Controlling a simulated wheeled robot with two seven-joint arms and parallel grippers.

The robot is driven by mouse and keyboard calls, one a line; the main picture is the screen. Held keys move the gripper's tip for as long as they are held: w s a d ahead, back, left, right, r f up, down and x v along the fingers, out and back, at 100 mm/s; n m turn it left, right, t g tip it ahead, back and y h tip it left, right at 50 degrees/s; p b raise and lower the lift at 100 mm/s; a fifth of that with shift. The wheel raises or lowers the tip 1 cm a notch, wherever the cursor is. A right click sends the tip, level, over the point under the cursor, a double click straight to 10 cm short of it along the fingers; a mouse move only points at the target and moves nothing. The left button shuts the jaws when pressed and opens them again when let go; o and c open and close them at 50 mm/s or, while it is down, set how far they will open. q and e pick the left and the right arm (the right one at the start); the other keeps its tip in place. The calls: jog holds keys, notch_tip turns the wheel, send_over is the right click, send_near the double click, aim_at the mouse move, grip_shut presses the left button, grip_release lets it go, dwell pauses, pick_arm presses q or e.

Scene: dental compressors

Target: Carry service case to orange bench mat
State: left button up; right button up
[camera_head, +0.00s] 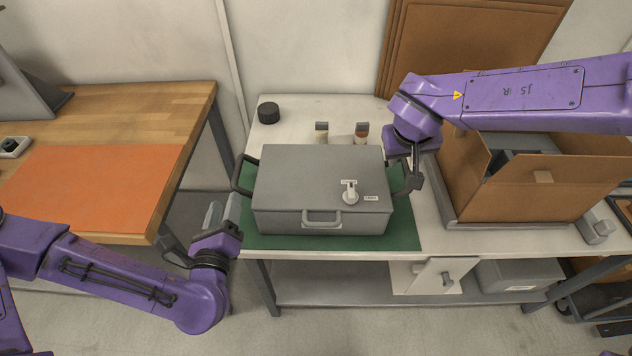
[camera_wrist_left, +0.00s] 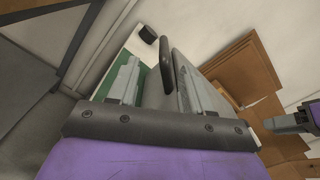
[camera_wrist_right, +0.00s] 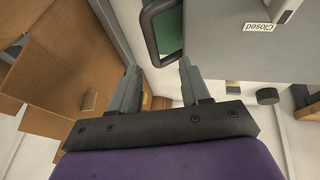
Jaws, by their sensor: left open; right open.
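The grey service case (camera_head: 318,185) stands on a green mat (camera_head: 270,240) on the white bench, with a side handle at each end and a front handle. Its lid bears a white latch and a label reading "Closed" in the right wrist view. The orange bench mat (camera_head: 100,180) lies bare on the wooden bench at the left. My left gripper (camera_head: 222,212) is open beside the case's left handle (camera_wrist_left: 180,66), which shows between and beyond its fingers. My right gripper (camera_head: 416,166) is open near the case's right handle (camera_wrist_right: 158,30), which shows beyond its fingertips.
A cardboard box (camera_head: 535,180) stands right of the case, near my right arm. A gap separates the wooden bench (camera_head: 180,120) from the white bench (camera_head: 300,105).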

aim_at(234, 181)
pick_arm(q)
jog(key=w, duration=0.7)
jog(key=w+d, duration=0.1)
jog(key=w, duration=0.2)
jog(key=shift+w, duration=0.2)
pick_arm(e)
jog(key=x, duration=0.6)
jog(key=d+x, duration=0.1)
jog(key=x, duration=0.3)
jog(key=shift+s+f, duration=0.1)
jog(key=shift+s, duration=0.15)
pick_arm(q)
grip_shut()
pick_arm(e)
grip_shut()
pick_arm(q)
jog(key=shift+f, duration=0.1)
pick_arm(e)
jog(key=shift+d, duration=0.2)
